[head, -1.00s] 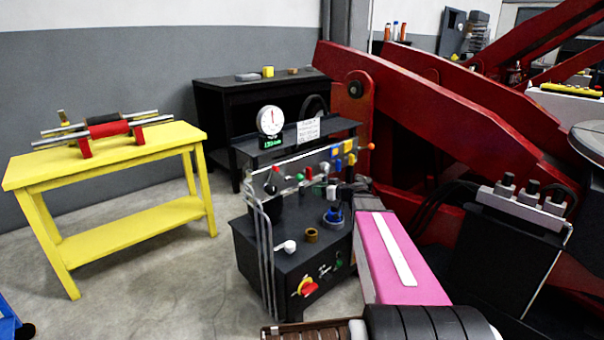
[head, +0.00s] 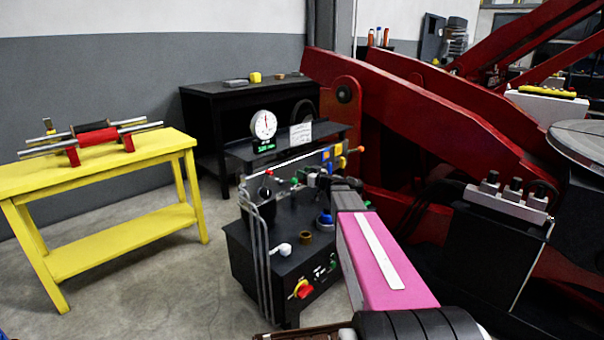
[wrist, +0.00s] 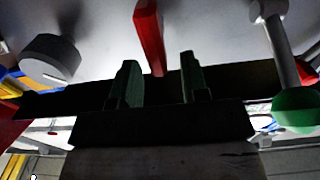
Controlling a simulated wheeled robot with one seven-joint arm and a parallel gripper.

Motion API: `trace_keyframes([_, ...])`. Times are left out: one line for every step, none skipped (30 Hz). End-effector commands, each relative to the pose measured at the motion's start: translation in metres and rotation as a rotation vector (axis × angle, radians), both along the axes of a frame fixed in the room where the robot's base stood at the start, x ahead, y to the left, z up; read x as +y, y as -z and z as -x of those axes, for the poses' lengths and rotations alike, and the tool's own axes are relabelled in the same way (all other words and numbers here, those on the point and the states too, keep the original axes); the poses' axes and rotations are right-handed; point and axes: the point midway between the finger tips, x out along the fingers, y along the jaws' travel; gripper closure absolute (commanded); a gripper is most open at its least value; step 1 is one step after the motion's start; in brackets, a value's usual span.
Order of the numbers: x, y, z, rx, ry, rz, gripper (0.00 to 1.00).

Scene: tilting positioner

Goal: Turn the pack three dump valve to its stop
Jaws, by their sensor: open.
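The black power unit (head: 262,262) has an upright panel with a row of coloured valve handles. I cannot read which handle belongs to pack three. In the wrist view a red lever handle (wrist: 149,32) lies in front of my gripper (wrist: 159,72), in line with the gap between its two fingers. The fingers are apart, and I cannot tell if either touches the lever. A grey round knob (wrist: 50,60) is left of it and a green ball knob (wrist: 297,111) right. In the head view my arm covers part of the panel and hides the fingertips.
A round gauge (head: 263,124) stands on top of the unit. A red rotary switch (head: 302,289) is on its front. A yellow bench (head: 120,235) stands left, a black table (head: 215,100) behind, and large red arms (head: 420,95) right. The floor between bench and unit is clear.

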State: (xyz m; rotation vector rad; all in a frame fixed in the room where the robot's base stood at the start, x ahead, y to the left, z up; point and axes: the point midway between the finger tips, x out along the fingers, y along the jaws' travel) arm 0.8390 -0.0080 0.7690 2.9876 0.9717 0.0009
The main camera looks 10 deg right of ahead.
Motion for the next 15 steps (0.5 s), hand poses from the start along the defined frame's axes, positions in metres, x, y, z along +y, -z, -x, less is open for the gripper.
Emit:
trace_keyframes([0.0030, 0.0002, -0.0060, 0.000, 0.000, 0.000, 0.58])
trace_keyframes([0.0043, 0.0002, -0.0078, 0.000, 0.000, 0.000, 0.58])
trace_keyframes([0.0057, 0.0002, -0.0097, 0.000, 0.001, 0.000, 0.58])
trace_keyframes([0.0066, 0.0001, -0.0108, 0.000, 0.001, 0.000, 0.58])
trace_keyframes([0.0073, 0.0001, -0.0116, 0.000, 0.001, 0.000, 0.58])
trace_keyframes([0.0081, 0.0001, -0.0124, 0.000, 0.001, 0.000, 0.58])
trace_keyframes([0.0085, 0.0001, -0.0127, 0.000, 0.001, 0.000, 0.58])
trace_keyframes([0.0088, 0.0001, -0.0129, 0.000, 0.001, 0.000, 0.58])
trace_keyframes([0.0090, 0.0001, -0.0130, 0.000, 0.001, 0.000, 0.58])
trace_keyframes([0.0091, 0.0001, -0.0130, 0.000, 0.001, 0.000, 0.58])
trace_keyframes([0.0091, 0.0001, -0.0128, 0.000, 0.001, 0.000, 0.58])
trace_keyframes([0.0090, 0.0001, -0.0127, 0.001, 0.001, 0.001, 0.58])
trace_keyframes([0.0090, 0.0001, -0.0127, 0.001, 0.001, 0.001, 0.58])
trace_keyframes([0.0090, 0.0002, -0.0126, 0.001, 0.001, 0.001, 0.58])
trace_keyframes([0.0090, 0.0002, -0.0126, 0.001, 0.001, 0.001, 0.62])
